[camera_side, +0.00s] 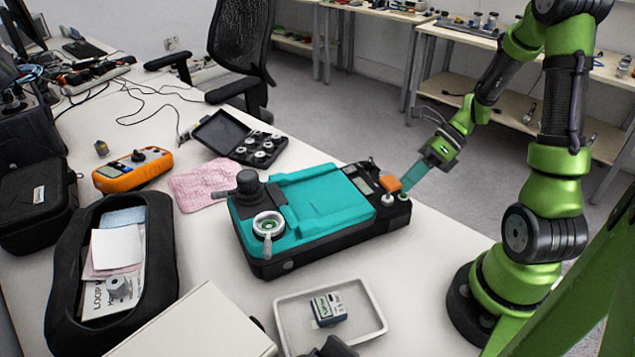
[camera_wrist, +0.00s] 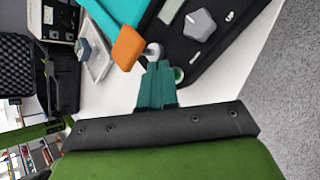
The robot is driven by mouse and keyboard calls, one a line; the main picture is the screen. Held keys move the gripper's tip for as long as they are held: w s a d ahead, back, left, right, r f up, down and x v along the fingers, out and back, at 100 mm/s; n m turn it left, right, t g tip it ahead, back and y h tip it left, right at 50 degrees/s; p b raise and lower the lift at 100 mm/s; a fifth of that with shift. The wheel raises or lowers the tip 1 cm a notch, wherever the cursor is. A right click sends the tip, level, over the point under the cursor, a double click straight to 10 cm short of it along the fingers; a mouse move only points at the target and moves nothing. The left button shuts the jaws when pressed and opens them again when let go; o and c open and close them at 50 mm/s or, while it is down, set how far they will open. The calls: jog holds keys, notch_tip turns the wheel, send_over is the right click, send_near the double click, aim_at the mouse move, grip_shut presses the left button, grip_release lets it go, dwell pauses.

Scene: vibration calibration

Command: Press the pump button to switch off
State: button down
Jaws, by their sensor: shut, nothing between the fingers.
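The teal and black calibrator (camera_side: 318,205) stands on the white table; part of it shows in the wrist view (camera_wrist: 195,45). Its right end carries a display, an orange block (camera_side: 390,184), a white round knob (camera_side: 388,200) and a small green-ringed round button (camera_side: 404,197). No label shows which is the pump button. My gripper (camera_side: 407,186) is shut and empty, its teal fingers pointing down at that end. In the wrist view, the fingertips (camera_wrist: 159,64) lie between the white knob (camera_wrist: 153,50) and the green-ringed button (camera_wrist: 178,74). I cannot tell whether they touch anything.
A white tray (camera_side: 283,311) with a small box (camera_side: 328,308) sits in front of the calibrator. An orange meter (camera_side: 131,170), an open black case (camera_side: 222,130), a pink cloth (camera_side: 202,184) and a black bag (camera_side: 62,270) lie to the left.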

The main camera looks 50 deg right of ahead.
aim_at(406, 195)
notch_tip(406, 195, up, 6)
dwell(0.8)
jog(key=shift+s+d+f+n, duration=0.1)
jog(key=shift+d+f+n, duration=0.1)
jog(key=shift+n, duration=0.4)
jog(key=s+a+r+n+t+h, duration=0.1)
jog(key=a+r+n+h, duration=0.2)
jog(key=n, duration=1)
jog(key=s+a+r+n+t+h, duration=0.1)
jog(key=a+r+n+t+h, duration=0.1)
jog(key=a+r+n, duration=0.6)
jog(key=a+n+h, duration=0.1)
jog(key=a+n, duration=0.2)
jog(key=n, duration=0.2)
jog(key=shift+a+r+n, duration=0.15)
jog(key=shift+r+n, duration=0.05)
jog(key=shift+n, duration=0.1)
